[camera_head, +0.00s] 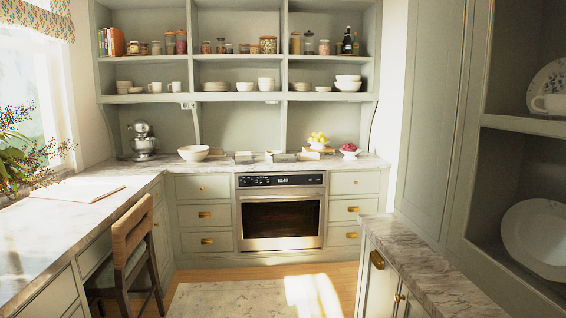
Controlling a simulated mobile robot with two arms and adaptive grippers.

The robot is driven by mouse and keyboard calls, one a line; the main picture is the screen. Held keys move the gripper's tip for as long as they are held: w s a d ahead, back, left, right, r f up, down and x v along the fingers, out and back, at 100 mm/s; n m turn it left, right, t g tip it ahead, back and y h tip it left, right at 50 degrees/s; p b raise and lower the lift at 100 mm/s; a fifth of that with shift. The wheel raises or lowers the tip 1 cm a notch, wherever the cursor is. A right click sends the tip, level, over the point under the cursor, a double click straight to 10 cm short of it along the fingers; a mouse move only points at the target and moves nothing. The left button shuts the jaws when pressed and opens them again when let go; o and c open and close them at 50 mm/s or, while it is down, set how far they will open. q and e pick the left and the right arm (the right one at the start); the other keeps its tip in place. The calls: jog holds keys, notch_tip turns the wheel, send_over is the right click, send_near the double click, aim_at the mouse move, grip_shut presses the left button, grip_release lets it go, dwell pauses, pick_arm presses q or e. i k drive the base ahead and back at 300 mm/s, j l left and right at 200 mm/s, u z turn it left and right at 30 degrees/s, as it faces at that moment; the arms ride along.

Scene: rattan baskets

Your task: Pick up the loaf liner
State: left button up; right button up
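Several small, low, pale and grey box-like items stand on the back marble counter above the oven. One is a small box (243,157) at the left of this group, and another is a low pale item (284,158) near its middle. They are too small and far away to tell which of them, if any, is the loaf liner. Neither of my grippers shows in this view.
The back counter also holds a stand mixer (143,142), a white bowl (193,153), lemons (318,139) and a bowl of red fruit (349,151). A wooden chair (128,250) stands left, a marble-topped cabinet (425,268) right. The rug (235,300) between is clear.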

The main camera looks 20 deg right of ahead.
aim_at(307, 156)
jog(key=z, duration=0.4)
jog(key=i, duration=4.6)
jog(key=i+l, duration=0.1)
jog(key=i, duration=0.4)
jog(key=i+l, duration=0.1)
jog(key=i, duration=0.4)
jog(key=i+l, duration=0.1)
jog(key=i, duration=0.45)
jog(key=i+l+u, duration=0.1)
jog(key=i, duration=0.4)
